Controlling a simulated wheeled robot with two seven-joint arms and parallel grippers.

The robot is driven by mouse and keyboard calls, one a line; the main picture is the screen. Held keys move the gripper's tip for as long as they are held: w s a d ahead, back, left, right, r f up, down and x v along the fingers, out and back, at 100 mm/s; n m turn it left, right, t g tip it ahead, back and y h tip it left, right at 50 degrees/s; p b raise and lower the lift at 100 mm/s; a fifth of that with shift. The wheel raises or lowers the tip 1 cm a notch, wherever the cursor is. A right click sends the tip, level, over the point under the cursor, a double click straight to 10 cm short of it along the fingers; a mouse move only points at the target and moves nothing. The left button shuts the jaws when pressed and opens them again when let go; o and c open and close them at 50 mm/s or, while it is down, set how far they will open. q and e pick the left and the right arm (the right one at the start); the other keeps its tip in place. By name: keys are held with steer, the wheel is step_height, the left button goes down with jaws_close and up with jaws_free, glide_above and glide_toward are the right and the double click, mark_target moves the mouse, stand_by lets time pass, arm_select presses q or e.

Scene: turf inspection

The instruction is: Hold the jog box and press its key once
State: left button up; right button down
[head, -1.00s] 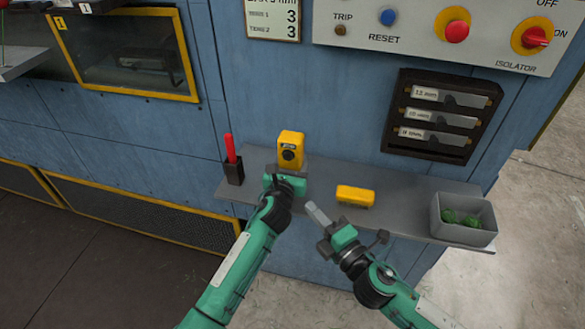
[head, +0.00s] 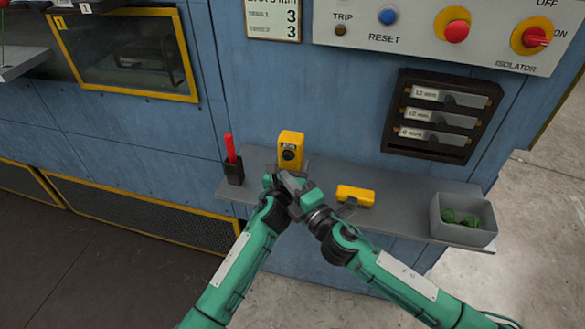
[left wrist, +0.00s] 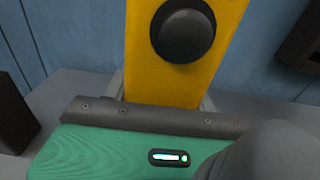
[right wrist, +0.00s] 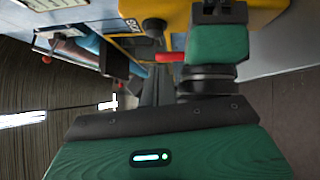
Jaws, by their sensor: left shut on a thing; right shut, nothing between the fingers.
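The jog box (head: 291,143) is a yellow upright box with a round black key (head: 289,155) on its face. My left gripper (head: 276,178) is shut on its lower part, over the shelf. In the left wrist view the yellow box (left wrist: 150,75) stands between the fingers, its black key (left wrist: 183,35) above them. My right gripper (head: 285,177) is shut and empty, just below and in front of the key, partly covering the left gripper. In the right wrist view the key (right wrist: 155,27) shows beyond the fingers; I cannot see contact.
A grey shelf (head: 390,221) carries a dark holder (head: 233,173) with a red pen-like thing at left, a yellow case (head: 355,195) at right, and a grey bin (head: 462,232) with green things. A blue machine wall and a control panel (head: 400,35) stand behind.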

steer(key=shift+w+d+r, duration=0.15)
steer(key=shift+w+d, duration=0.1)
steer(key=shift+w, duration=0.7)
steer(key=shift+w+d+r, duration=0.1)
steer(key=shift+w+d, duration=0.1)
steer(key=shift+w, duration=0.75)
steer(key=shift+w+d, duration=0.2)
steer(key=shift+w, duration=0.3)
steer(key=shift+w+d, duration=0.15)
steer(key=shift+w, duration=0.35)
arm_select(q)
steer(key=shift+s, duration=0.1)
steer(key=shift+d, duration=0.1)
steer(key=shift+f, duration=0.1)
arm_select(e)
glide_toward(292, 159)
steer(key=s+a, duration=0.1)
steer(key=s, duration=0.4)
steer(key=shift+s+d+r, duration=0.1)
steer(key=shift+s+d, duration=0.1)
steer(key=shift+s, duration=0.2)
steer(key=shift+s+d+r, duration=0.1)
steer(key=shift+s+d, duration=0.05)
steer(key=shift+s, duration=0.25)
